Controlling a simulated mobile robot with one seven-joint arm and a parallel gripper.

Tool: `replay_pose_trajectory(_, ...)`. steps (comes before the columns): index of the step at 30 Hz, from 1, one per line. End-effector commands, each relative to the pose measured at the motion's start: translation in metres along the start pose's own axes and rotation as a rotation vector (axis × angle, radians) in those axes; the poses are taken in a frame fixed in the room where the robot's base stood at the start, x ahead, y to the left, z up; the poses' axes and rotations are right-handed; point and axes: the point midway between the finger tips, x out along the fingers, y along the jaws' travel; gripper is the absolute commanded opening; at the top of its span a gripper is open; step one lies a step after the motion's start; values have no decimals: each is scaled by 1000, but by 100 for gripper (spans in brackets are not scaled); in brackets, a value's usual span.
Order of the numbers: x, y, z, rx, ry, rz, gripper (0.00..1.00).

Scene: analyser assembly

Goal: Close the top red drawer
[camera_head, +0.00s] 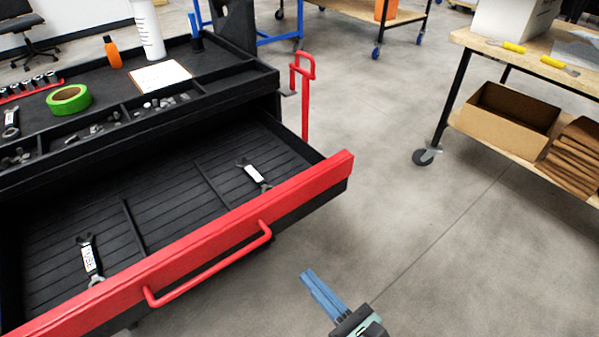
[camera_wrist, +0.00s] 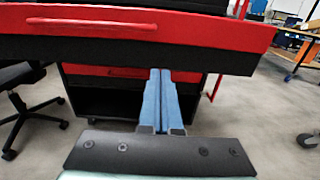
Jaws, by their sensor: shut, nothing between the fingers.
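The top red drawer (camera_head: 185,262) of the black tool cart is pulled well out, with its black ribbed floor showing. Its red bar handle (camera_head: 215,268) runs along the front. Two wrenches with white labels lie inside, one on the left (camera_head: 89,257) and one on the right (camera_head: 254,174). My gripper (camera_head: 309,275) is shut and empty, in front of the drawer's right part and apart from the handle in the head view. In the wrist view, my blue fingers (camera_wrist: 159,74) are together, with the tips just below the drawer's dark underside (camera_wrist: 120,52) in the picture. The drawer front (camera_wrist: 200,27) spans the top there.
The cart top (camera_head: 215,88) holds green tape (camera_head: 69,98), an orange bottle (camera_head: 112,52) and small parts. A lower red drawer (camera_wrist: 100,72) shows beneath. A wooden bench (camera_head: 520,60) with cardboard boxes stands at right. The floor between is clear.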

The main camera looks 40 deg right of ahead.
Motion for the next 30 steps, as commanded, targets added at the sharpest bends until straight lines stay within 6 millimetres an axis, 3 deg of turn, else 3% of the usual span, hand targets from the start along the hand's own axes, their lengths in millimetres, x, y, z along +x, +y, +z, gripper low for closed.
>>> replay_pose_trajectory(9,69,0,-1,-5,-3,4,0)
replay_pose_trajectory(15,104,0,0,-6,-2,3,0)
replay_pose_trajectory(21,120,0,0,-5,-1,1,0)
replay_pose_trajectory(30,123,1,1,-4,0,2,0)
